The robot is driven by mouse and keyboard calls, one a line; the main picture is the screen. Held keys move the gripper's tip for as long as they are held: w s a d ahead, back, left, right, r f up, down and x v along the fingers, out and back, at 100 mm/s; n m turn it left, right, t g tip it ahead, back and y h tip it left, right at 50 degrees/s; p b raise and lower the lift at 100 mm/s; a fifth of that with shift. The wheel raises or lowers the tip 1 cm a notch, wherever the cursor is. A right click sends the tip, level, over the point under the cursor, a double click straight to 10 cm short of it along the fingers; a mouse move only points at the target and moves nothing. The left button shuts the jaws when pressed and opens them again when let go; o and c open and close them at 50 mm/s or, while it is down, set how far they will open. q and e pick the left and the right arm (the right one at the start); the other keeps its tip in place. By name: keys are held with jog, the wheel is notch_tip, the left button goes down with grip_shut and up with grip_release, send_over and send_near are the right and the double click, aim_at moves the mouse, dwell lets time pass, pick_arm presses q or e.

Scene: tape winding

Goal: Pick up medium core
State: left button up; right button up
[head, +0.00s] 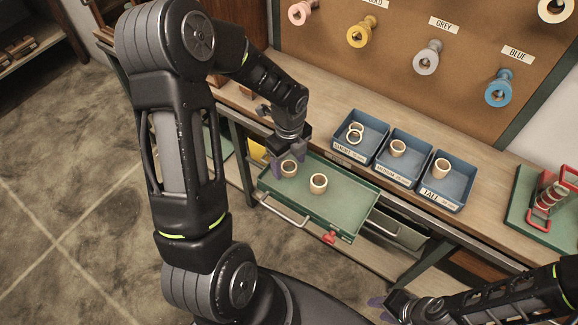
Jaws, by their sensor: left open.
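Two tan ring-shaped cores stand on the green tray: one core (289,168) at its back left and another core (318,183) to the right and nearer. My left gripper (289,163) is open over the back-left core, its purple fingers close around it; contact cannot be told. The bin labelled medium (409,184) holds one core (398,148). My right gripper (382,309) is low at the bottom edge, away from the cores, with its purple fingers apart and nothing seen between them.
The green tray (345,203) sits at the bench front. Blue bins labelled narrow (340,155) and tall (445,200) flank the medium bin and hold cores. A red-handled device (550,195) stands right. Coloured tape rolls, such as the yellow one (358,38), hang on the back board.

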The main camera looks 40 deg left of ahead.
pick_arm(q)
jog(key=shift+f, duration=0.15)
jog(key=shift+c, duration=0.3)
jog(key=c, duration=1.4)
